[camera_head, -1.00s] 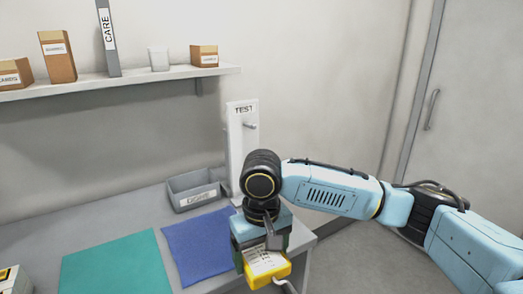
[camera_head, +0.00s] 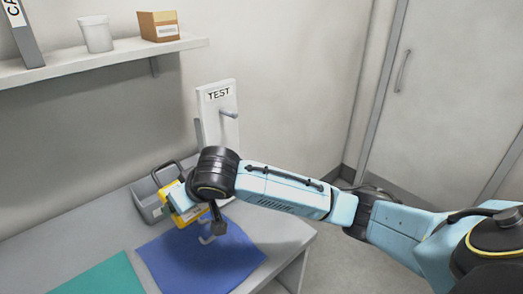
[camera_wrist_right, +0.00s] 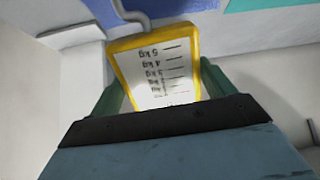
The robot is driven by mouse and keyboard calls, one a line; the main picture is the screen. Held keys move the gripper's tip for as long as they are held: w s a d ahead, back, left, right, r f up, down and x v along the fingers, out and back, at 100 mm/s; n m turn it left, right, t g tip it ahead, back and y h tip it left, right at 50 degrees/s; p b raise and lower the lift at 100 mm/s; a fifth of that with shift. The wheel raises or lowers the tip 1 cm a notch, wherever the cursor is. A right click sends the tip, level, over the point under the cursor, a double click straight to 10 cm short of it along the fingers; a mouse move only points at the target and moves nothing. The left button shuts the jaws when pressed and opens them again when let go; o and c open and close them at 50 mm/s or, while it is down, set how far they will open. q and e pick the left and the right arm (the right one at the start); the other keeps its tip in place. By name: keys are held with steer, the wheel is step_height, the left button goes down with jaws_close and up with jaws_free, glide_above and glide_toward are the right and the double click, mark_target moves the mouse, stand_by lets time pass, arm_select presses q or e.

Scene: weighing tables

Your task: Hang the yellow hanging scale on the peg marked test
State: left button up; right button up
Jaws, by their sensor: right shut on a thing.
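The yellow hanging scale (camera_head: 181,216) is in my right gripper (camera_head: 186,200), held tilted above the back of the table. A dark loop shows above it and a grey hook below it. In the right wrist view the scale's white kg face (camera_wrist_right: 160,75) sits between the two green fingers of the right gripper (camera_wrist_right: 160,95). The peg (camera_head: 229,114) sticks out of a white upright board marked TEST (camera_head: 218,96). The peg is bare, and the scale is apart from it, lower and to the left. My left gripper is out of view.
A grey bin (camera_head: 146,207) stands behind the scale, partly hidden. A blue mat (camera_head: 205,262) and a teal mat (camera_head: 100,278) lie on the table. Space right of the board is open.

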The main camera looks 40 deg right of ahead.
steer(key=s+d+r+m+t+p, duration=0.1)
steer(key=s+d+r+t, duration=0.15)
steer(key=d+t, duration=0.45)
steer(key=s+d+r+t+p, duration=0.1)
steer(key=d+r+t, duration=0.25)
steer(key=d, duration=0.75)
steer(key=shift+g, duration=0.25)
steer(key=shift+w+a+f+b, duration=0.15)
steer(key=shift+w+b, duration=0.85)
steer(key=shift+w, duration=0.8)
steer(key=shift+w+f+b, duration=0.2)
steer(key=shift+w+b, duration=0.85)
steer(key=shift+w, duration=0.75)
steer(key=shift+w+a+f+b, duration=0.15)
steer(key=shift+w+b, duration=0.85)
steer(key=shift+w, duration=0.8)
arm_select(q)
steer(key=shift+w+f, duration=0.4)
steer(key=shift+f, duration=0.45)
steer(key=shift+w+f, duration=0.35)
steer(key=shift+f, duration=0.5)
arm_select(e)
steer(key=shift+w+f, duration=0.45)
steer(key=shift+w, duration=0.05)
steer(key=o, duration=1.1)
steer(key=shift+f, duration=0.1)
steer(key=shift+f, duration=0.1)
